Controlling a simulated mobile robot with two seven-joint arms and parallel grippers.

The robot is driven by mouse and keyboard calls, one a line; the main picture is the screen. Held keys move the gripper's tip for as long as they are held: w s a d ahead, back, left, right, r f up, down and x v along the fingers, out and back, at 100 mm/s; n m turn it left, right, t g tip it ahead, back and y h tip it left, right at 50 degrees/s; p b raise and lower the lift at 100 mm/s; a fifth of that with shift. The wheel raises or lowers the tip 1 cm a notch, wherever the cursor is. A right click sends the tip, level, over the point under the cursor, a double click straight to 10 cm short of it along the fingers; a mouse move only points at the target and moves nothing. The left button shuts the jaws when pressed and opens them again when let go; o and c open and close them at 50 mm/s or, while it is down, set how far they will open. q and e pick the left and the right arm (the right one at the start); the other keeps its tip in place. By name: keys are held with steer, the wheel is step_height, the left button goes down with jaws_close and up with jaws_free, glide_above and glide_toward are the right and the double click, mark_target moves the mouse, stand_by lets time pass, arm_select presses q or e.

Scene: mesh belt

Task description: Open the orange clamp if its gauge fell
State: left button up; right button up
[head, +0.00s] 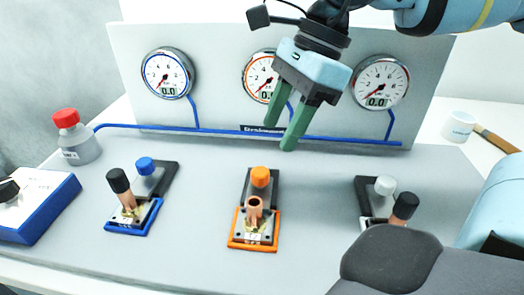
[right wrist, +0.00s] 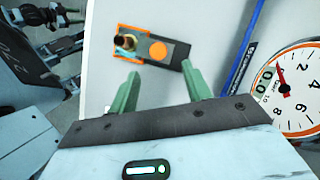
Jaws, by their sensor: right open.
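The orange-rimmed gauge (head: 257,72) is partly hidden by my right gripper (head: 277,136); in the right wrist view this gauge (right wrist: 292,95) displays 0.0. My right gripper (right wrist: 161,80) is open and empty, above and behind the clamp, touching nothing that I can see. My left gripper is out of view.
A blue clamp (head: 128,230) and blue gauge (head: 167,74) are left; a white clamp (head: 368,190) and white gauge (head: 380,83) are right. A red-capped bottle (head: 79,143) and blue box (head: 42,215) stand far left. A white mug (head: 458,127) is right.

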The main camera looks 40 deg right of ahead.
mark_target(261, 171)
steer(key=b+x, duration=0.1)
steer(key=x, duration=0.6)
steer(key=shift+s+a+f, duration=0.1)
steer(key=shift+a+f, duration=0.1)
steer(key=shift+f, duration=0.1)
jaws_close()
